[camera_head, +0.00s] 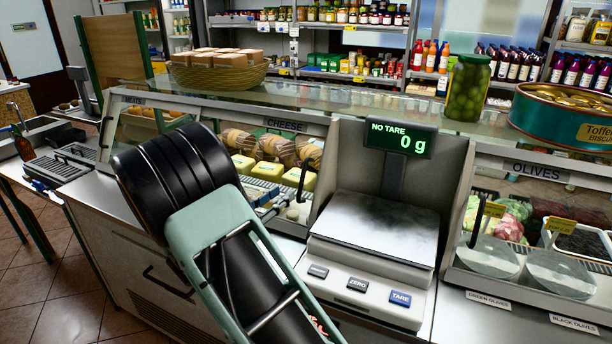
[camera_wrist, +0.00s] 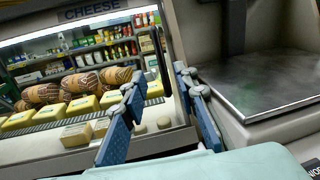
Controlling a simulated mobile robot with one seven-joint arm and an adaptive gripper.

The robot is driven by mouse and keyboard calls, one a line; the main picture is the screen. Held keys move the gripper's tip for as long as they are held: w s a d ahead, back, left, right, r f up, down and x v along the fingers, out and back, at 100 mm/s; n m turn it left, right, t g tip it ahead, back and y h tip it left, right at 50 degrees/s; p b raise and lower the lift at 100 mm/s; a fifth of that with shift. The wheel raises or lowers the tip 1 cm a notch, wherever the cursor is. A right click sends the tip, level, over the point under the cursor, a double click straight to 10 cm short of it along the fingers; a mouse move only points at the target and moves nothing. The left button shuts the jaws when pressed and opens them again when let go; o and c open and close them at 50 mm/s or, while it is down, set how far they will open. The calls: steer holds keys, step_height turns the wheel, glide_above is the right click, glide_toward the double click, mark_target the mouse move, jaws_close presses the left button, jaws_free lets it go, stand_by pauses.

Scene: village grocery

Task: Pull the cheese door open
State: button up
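The cheese door is the glass front of the case under the CHEESE label (camera_head: 285,125); the label also shows in the wrist view (camera_wrist: 92,11). The door looks shut. Its dark curved handle (camera_head: 303,180) is at the right side of the front, beside the scale. In the wrist view the handle (camera_wrist: 156,62) stands beyond my fingertips. My gripper (camera_wrist: 154,78) has its two blue fingers apart with nothing between them. It points at the right end of the cheese front. In the head view my arm mostly hides the gripper.
A scale (camera_head: 375,225) reading 0 g stands close to the right of the door. An olives case (camera_head: 535,170) is farther right. A jar (camera_head: 467,88), a basket (camera_head: 220,77) and a biscuit tin (camera_head: 565,115) stand on the glass top. Cheeses (camera_head: 268,170) lie behind the glass.

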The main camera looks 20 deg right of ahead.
mark_target(301, 181)
steer(key=x, duration=1)
steer(key=shift+w+d, duration=0.15)
steer(key=shift+d, duration=0.1)
jaws_close()
